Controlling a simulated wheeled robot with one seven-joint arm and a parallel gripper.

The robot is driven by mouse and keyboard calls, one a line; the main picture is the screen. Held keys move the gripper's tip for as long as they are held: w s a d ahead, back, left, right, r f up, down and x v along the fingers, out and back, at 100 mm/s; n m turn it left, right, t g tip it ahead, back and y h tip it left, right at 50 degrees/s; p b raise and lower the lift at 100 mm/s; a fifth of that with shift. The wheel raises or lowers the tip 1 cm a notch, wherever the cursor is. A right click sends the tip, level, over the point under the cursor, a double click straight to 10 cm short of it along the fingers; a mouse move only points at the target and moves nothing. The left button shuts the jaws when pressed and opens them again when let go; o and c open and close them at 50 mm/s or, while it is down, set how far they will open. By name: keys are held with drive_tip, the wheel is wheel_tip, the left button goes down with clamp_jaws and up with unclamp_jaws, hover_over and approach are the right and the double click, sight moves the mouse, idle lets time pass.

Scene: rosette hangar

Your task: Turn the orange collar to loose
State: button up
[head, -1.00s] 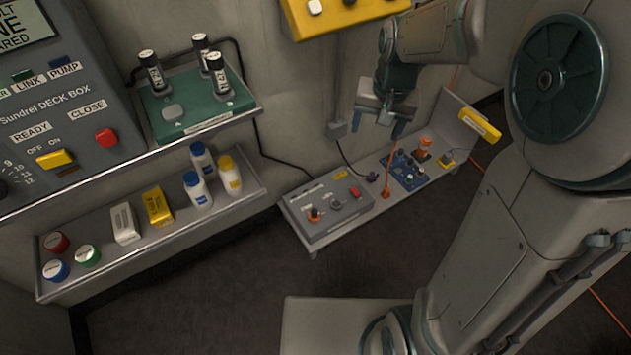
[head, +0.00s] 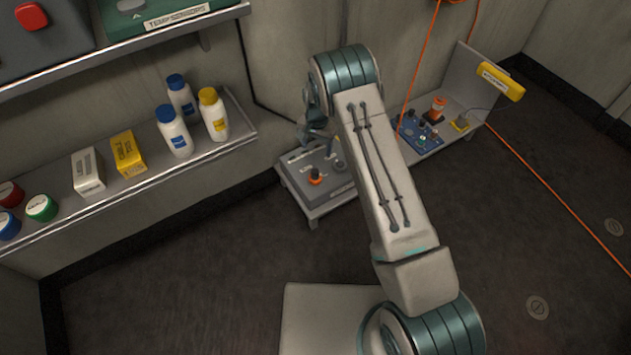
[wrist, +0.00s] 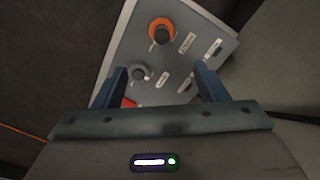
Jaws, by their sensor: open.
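The orange collar (head: 315,177) sits around a dark knob on a low grey control box (head: 327,203). In the wrist view the orange collar (wrist: 153,25) is near the top of the box's panel, beyond the fingertips. A grey collar with a knob (wrist: 139,72) lies nearer, beside the left finger. My gripper (wrist: 160,70) is open and empty, its two blue fingers apart above the panel. In the head view my gripper is partly hidden behind my arm, above the back of the box. The setting marks by the orange collar are too small to read.
A shelf (head: 228,150) with bottles, boxes and round tins stands left of the control box. A blue board (head: 418,132), an orange-topped cylinder (head: 437,108) and a yellow-ended bracket (head: 502,80) are to the right. Orange cables hang there. Dark floor in front is clear.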

sight(315, 171)
drive_tip(key=f+b, duration=0.1)
drive_tip(key=f, duration=0.4)
drive_tip(key=f+b, duration=0.2)
drive_tip(key=f, duration=0.3)
drive_tip(key=f+b, duration=0.1)
drive_tip(key=f, duration=0.5)
drive_tip(key=shift+a, duration=0.25)
drive_tip(key=c, duration=1)
